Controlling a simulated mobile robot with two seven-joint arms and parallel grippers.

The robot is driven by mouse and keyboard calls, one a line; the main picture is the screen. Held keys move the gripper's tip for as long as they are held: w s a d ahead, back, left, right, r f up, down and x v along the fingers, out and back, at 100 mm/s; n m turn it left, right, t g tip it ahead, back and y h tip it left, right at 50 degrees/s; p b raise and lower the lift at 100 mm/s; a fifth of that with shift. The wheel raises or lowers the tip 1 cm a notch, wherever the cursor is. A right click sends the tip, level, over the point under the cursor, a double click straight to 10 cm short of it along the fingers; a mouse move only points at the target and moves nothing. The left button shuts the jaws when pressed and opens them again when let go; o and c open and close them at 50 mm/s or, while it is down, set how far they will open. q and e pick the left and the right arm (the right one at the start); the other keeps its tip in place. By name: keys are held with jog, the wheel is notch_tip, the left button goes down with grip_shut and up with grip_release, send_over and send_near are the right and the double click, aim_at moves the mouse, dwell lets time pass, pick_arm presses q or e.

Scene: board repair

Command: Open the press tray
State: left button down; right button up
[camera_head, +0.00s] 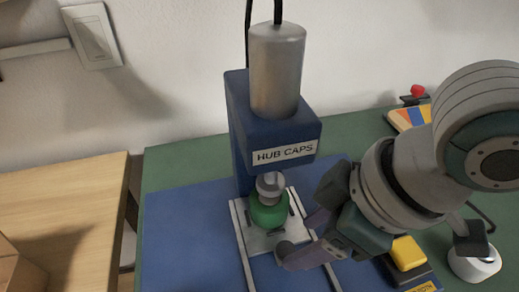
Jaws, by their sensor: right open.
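The blue press (275,135) with a "HUB CAPS" label stands on a blue mat, with a silver cylinder on top. Its light grey tray (258,242) lies between two pale rails that run toward the front. A round green piece (268,212) sits on the tray under the grey press ram (270,184). My right gripper (300,238) is open at the tray's front right, with its fingers pointing left toward the tray. A grey rounded part shows at the finger end; I cannot tell whether the gripper touches it. My left gripper is out of view.
A yellow button block (407,253) sits on a dark base at the right. A white item (474,264) stands farther right, and a colored striped object (409,117) lies behind my right arm. A wooden table (60,200) is at left. The blue mat's left side is clear.

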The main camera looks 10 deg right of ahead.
aim_at(287, 249)
jog(key=b+x, duration=0.1)
jog(key=x, duration=0.3)
jog(key=shift+w+a+f, duration=0.1)
jog(key=shift+w+f, duration=0.05)
jog(key=shift+f, duration=0.1)
grip_shut()
dwell(1.2)
